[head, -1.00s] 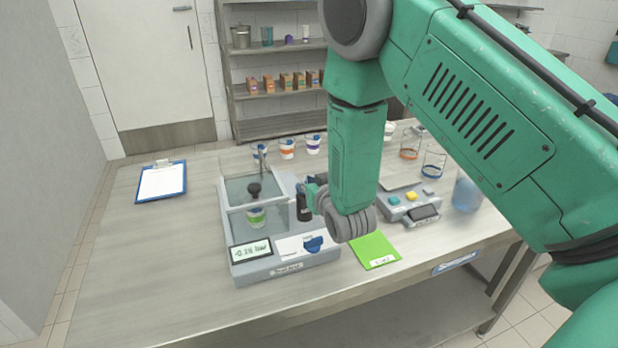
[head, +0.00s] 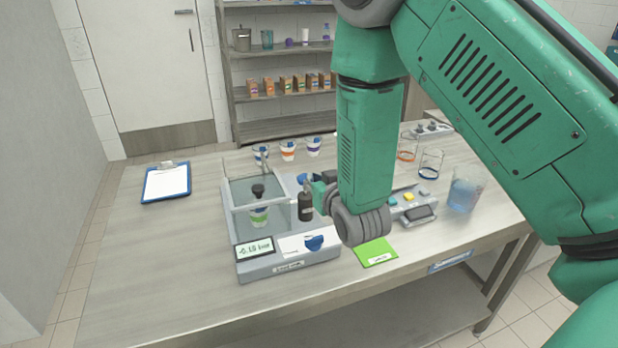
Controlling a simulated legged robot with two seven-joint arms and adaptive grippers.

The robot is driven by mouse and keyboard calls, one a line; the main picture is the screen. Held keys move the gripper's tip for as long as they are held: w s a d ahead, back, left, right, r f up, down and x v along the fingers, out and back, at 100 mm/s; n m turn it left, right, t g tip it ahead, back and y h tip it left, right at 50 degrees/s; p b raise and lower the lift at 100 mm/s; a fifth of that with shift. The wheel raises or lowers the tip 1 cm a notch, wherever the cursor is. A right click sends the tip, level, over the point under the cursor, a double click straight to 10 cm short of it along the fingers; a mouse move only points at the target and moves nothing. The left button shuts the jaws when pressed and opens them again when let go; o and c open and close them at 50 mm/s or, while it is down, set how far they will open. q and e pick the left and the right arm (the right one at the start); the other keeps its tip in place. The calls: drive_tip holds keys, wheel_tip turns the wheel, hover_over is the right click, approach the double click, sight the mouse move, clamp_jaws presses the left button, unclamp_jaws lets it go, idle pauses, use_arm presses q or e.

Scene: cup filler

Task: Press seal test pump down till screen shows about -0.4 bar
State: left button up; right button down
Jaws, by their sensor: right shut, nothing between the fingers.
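The seal tester (head: 287,266) is a grey box on the table with a clear chamber (head: 241,220) at its left. My left gripper is out of view.
A blue knob (head: 314,242) is on the tester's front. Several cups (head: 288,150) stand behind. A clipboard (head: 167,182) lies left; the table's front left is clear.

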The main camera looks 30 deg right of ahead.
drive_tip(key=v, duration=0.3)
drive_tip(key=shift+s+d, duration=0.2)
drive_tip(key=shift+s, duration=0.25)
drive_tip(key=shift+a+r, duration=0.15)
drive_tip(key=shift+a, duration=0.1)
drive_tip(key=shift+d, duration=0.15)
idle(0.4)
idle(0.7)
